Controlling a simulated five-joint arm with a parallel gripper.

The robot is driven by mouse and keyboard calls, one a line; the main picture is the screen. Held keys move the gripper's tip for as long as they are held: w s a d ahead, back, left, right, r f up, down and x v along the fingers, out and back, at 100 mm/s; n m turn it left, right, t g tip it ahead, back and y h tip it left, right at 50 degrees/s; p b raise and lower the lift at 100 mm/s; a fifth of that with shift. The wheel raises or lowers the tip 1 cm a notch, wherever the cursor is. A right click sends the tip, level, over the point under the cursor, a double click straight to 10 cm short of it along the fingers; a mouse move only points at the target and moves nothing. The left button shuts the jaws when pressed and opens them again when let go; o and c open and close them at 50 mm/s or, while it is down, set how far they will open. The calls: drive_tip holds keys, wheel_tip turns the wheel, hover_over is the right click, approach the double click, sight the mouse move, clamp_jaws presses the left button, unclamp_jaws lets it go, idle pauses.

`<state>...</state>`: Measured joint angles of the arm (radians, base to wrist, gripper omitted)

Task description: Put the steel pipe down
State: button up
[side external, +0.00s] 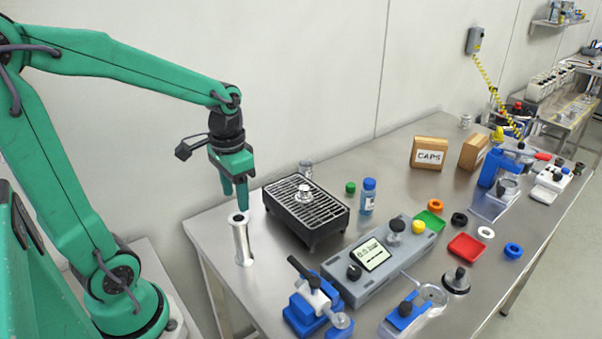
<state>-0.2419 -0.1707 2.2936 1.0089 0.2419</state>
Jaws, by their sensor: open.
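The steel pipe (243,242) is a short shiny cylinder with a wider rim. It stands upright on the steel table (210,231) near the left end. My gripper (235,205) points down just above the pipe's top, with green fingers. It is open and holds nothing. One finger ends close to the pipe's rim; I cannot tell whether it touches.
A black grill tray (326,225) with a metal fitting (304,193) stands right of the pipe. A grey gauge console (376,262) and a blue clamp (308,310) are in front. A blue-capped bottle (368,197) and a CAPS block (429,154) stand farther back.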

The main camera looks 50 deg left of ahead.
drive_tip(key=shift+s+d+r+t, duration=0.2)
drive_tip(key=shift+d+r+t, duration=0.1)
drive_tip(key=shift+d+r, duration=0.2)
drive_tip(key=s+d+r+t, duration=0.4)
drive_tip(key=d+r, duration=0.1)
drive_tip(key=r, duration=0.1)
drive_tip(key=shift+d+r+t, duration=0.2)
drive_tip(key=shift+d+t, duration=0.15)
drive_tip(key=shift+t, duration=0.05)
